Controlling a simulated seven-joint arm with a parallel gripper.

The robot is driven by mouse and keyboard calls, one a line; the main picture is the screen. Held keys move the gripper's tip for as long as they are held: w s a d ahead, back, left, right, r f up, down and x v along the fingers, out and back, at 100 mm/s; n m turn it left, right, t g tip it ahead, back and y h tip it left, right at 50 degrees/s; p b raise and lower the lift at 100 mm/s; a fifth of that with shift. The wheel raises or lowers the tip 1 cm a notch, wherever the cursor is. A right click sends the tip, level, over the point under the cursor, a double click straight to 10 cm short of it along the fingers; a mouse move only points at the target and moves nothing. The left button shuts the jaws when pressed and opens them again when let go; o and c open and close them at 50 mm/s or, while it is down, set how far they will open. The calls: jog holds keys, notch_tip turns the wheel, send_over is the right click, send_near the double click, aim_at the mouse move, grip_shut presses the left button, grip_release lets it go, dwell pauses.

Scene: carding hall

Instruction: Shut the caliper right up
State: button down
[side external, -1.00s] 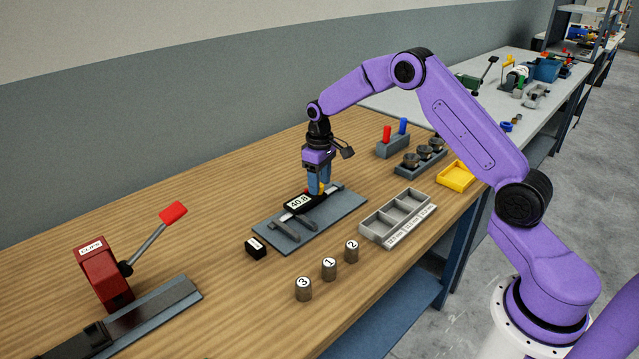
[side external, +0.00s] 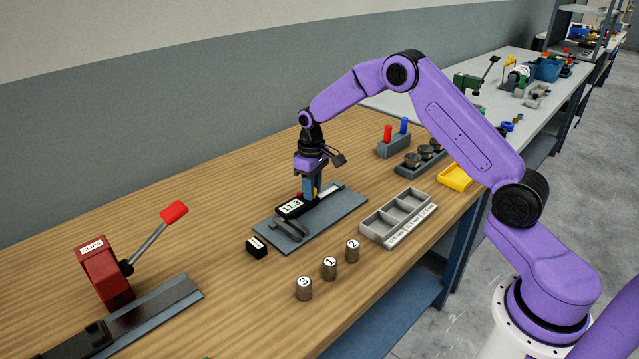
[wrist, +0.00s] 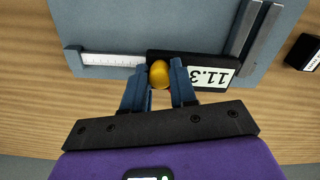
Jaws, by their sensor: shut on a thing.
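The caliper lies on a blue-grey plate (side external: 342,205). Its black slider with the display (side external: 290,208) reads about 11.3; the display also shows in the wrist view (wrist: 210,76). The jaws (side external: 290,229) stand a small gap apart, and in the wrist view the two grey jaws (wrist: 252,35) lie close side by side. The scale beam (wrist: 108,59) sticks out beyond the slider. My gripper (side external: 310,194) is shut on the yellow thumb knob (wrist: 159,75) of the slider, one blue finger on each side of it.
A small black labelled block (side external: 257,248) stands near the plate's left end. Several numbered cylinders (side external: 329,268) stand in front. A grey compartment tray (side external: 398,217) is to the right. A red lever press (side external: 105,270) stands at the left.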

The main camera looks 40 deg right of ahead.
jog(key=shift+a, duration=0.65)
jog(key=c, duration=0.9)
grip_release()
jog(key=shift+r, duration=0.15)
notch_tip(320, 180, up, 17)
jog(key=shift+r, duration=0.1)
